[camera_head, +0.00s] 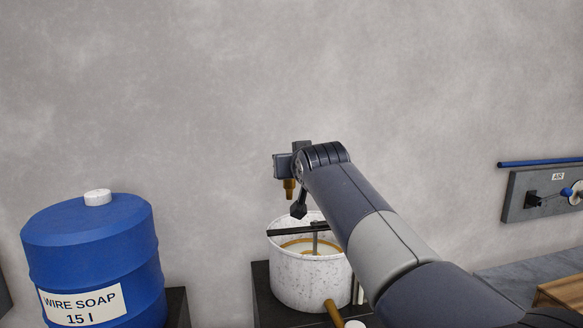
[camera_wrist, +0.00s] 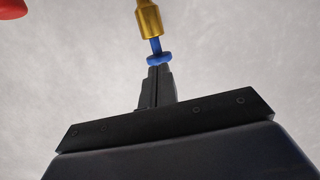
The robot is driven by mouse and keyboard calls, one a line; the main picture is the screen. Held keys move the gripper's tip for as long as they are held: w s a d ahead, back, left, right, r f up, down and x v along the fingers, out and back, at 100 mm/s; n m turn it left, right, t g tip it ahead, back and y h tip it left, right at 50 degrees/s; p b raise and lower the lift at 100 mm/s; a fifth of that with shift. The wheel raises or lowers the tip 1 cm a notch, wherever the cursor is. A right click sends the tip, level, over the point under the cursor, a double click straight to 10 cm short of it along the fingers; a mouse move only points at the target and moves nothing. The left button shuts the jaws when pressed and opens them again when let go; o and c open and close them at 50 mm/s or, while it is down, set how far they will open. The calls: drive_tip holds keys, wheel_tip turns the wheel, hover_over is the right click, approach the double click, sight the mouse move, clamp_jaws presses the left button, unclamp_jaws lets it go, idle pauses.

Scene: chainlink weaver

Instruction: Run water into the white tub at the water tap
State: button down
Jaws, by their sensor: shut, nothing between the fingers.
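The white tub (camera_head: 300,284) is speckled and open at the top. In the head view it stands upright below the end of my arm, with a tan ring showing inside and a dark bar (camera_head: 285,230) across its mouth. A brass fitting (camera_head: 290,188) hangs above the tub's left part. In the wrist view my gripper (camera_wrist: 157,71) is shut and empty. Its tips appear at a blue collar (camera_wrist: 159,58) below a brass cylinder (camera_wrist: 149,18); I cannot tell whether they touch. My wrist hides part of the space above the tub. No running water is visible.
A blue wire soap drum (camera_head: 95,255) stands to the left. The tub's dark stand (camera_head: 264,300) is below it, and a brass pipe (camera_head: 333,313) juts from the tub's front. A grey panel labelled AIR (camera_head: 525,195) is at right. A red object (camera_wrist: 12,8) shows in the wrist view.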

drive_tip(key=b+v, duration=0.1)
drive_tip(key=v, duration=0.5)
drive_tip(key=shift+s+r, duration=0.25)
drive_tip(key=shift+s, duration=0.1)
drive_tip(key=shift+w+d, duration=0.1)
idle(0.5)
drive_tip(key=w+a+r+p, duration=0.2)
drive_tip(key=w+r+p, duration=0.2)
drive_tip(key=w, duration=0.5)
drive_tip(key=b+v, duration=0.2)
drive_tip(key=v, duration=0.5)
